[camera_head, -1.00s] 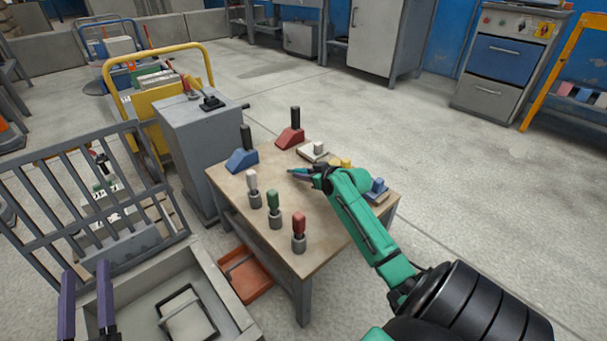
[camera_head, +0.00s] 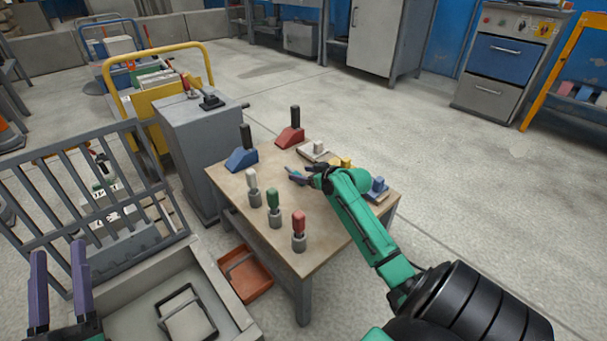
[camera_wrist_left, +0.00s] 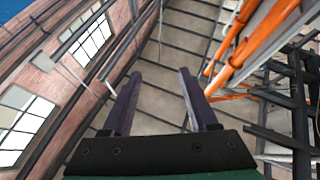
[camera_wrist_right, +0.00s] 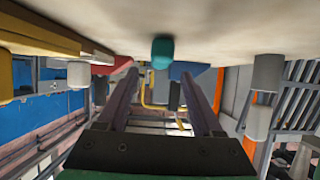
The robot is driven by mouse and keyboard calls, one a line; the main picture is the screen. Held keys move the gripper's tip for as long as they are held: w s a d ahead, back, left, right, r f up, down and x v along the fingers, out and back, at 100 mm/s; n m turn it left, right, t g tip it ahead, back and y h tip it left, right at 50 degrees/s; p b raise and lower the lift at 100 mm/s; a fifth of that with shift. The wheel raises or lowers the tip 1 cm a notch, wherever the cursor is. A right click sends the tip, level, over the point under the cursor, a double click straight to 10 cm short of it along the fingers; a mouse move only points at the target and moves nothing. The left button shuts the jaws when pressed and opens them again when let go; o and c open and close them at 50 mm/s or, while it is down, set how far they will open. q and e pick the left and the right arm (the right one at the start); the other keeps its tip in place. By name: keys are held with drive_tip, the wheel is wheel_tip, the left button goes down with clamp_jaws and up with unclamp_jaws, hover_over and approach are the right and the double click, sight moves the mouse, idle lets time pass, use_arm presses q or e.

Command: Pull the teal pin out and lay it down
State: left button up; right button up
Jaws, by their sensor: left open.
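The teal pin (camera_wrist_right: 162,52) shows in the right wrist view as a short teal end against the pale tabletop, ahead of my fingers and between their lines. It seems to lie on the table; its far part is hidden. My right gripper (camera_head: 292,174) is low over the middle of the wooden table (camera_head: 312,225), its two fingers apart with a gap between them. In the head view the fingers mostly hide the pin. My left gripper (camera_head: 59,247) is open and empty at the lower left, over the grey frame, far from the table.
White (camera_head: 252,181), green (camera_head: 273,201) and red (camera_head: 299,225) handled pins stand in grey sockets along the table's left side. A blue block (camera_head: 242,159) and a red block (camera_head: 290,137) with black handles stand behind. A yellow piece (camera_head: 344,162) is by my right arm.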

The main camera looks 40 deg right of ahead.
use_arm(q)
drive_tip(key=shift+f, duration=0.1)
use_arm(e)
drive_tip(key=shift+s, duration=0.15)
use_arm(q)
wheel_tip(320, 180, down, 13)
drive_tip(key=s+d+g+y+p, duration=0.1)
drive_tip(key=s+d+g, duration=0.1)
drive_tip(key=g, duration=0.2)
use_arm(e)
drive_tip(key=shift+v, duration=1.2)
drive_tip(key=p+v, duration=0.1)
drive_tip(key=v, duration=0.2)
drive_tip(key=shift+r+p, duration=0.1)
drive_tip(key=shift+p, duration=0.3)
drive_tip(key=p+v, duration=0.2)
drive_tip(key=v, duration=0.2)
drive_tip(key=shift+r, duration=0.15)
use_arm(q)
drive_tip(key=s+f+n+g+y+p, duration=0.1)
drive_tip(key=s+f+g, duration=0.6)
drive_tip(key=s+f, duration=0.3)
wheel_tip(320, 180, down, 3)
drive_tip(key=shift+s+d+f, duration=0.1)
drive_tip(key=shift+s+d, duration=0.15)
drive_tip(key=shift+s, duration=0.1)
use_arm(e)
drive_tip(key=v, duration=0.4)
drive_tip(key=shift+s, duration=0.4)
